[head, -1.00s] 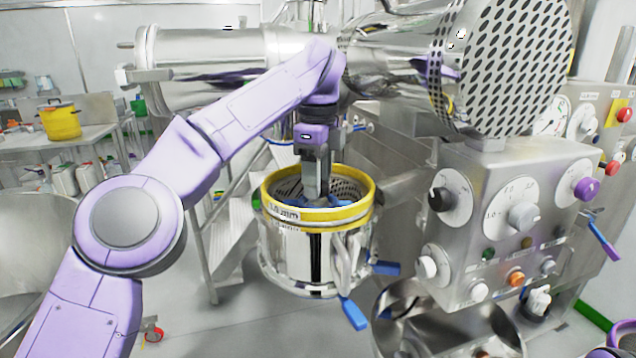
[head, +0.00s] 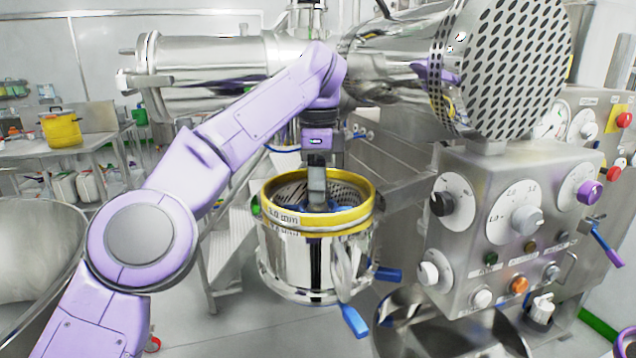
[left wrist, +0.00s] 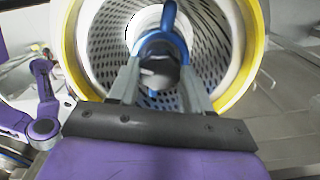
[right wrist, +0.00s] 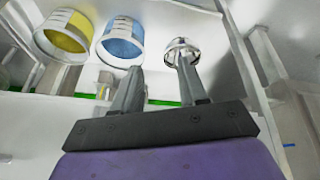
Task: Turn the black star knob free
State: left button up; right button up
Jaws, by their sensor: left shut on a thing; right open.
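My left gripper (head: 317,200) points straight down into the yellow-rimmed sieve drum (head: 285,222). In the left wrist view its fingers (left wrist: 160,80) are shut on a dark knob (left wrist: 159,68) at the drum's centre, which I take to be the black star knob; its shape is mostly hidden by the fingers. A blue bladed rotor (left wrist: 158,44) sits around and under the knob, inside the perforated screen (left wrist: 205,50). My right gripper (right wrist: 157,85) is open and empty in the right wrist view, and is out of the head view.
A control panel (head: 470,245) with dials and knobs stands right of the drum. Blue-handled clamps (head: 354,321) stick out at the drum's lower right. A perforated disc (head: 510,65) is above the panel. Yellow (right wrist: 62,35) and blue (right wrist: 122,45) containers show beyond my right gripper.

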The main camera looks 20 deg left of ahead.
pick_arm(q)
jog(key=shift+f, duration=0.1)
jog(key=o, duration=1.1)
jog(key=shift+c, duration=0.2)
notch_tip(320, 180, up, 11)
jog(key=p, duration=0.9)
jog(key=shift+f, duration=0.2)
jog(key=shift+a+f, duration=0.1)
